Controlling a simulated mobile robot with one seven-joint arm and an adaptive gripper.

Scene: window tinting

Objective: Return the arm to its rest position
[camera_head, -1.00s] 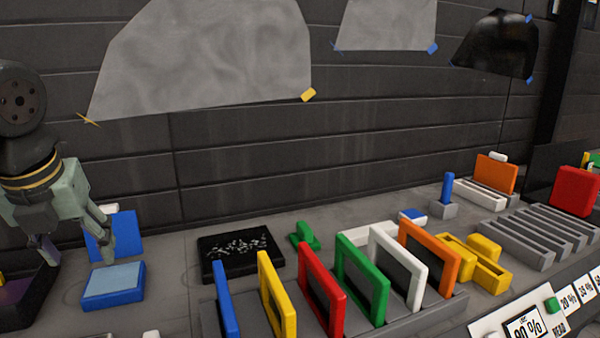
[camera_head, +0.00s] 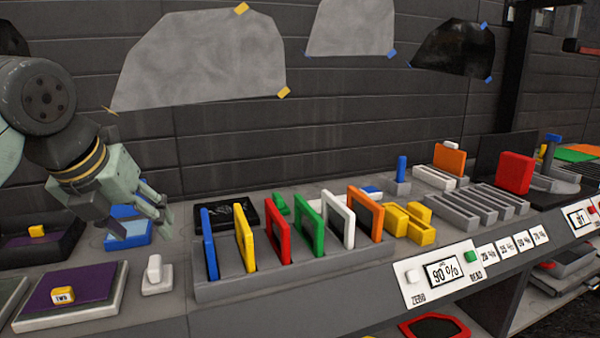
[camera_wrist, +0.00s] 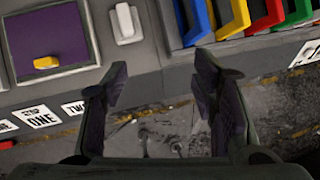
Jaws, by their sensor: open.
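My gripper (camera_head: 143,222) is at the left in the head view, above the front left part of the bench. Its fingers are apart with nothing between them. In the wrist view my gripper (camera_wrist: 165,110) also shows open and empty, with the bench front edge and the floor beyond its fingers. A blue block-like holder (camera_head: 128,238) stands behind the gripper, partly hidden by it.
A grey rack (camera_head: 240,285) holds several coloured frames right of my gripper. A white switch-like piece (camera_head: 155,274) and a purple pad (camera_head: 75,287) with a yellow tag lie at the front left. A meter panel (camera_head: 437,278) reads 90 %. Film sheets (camera_head: 200,60) hang on the wall.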

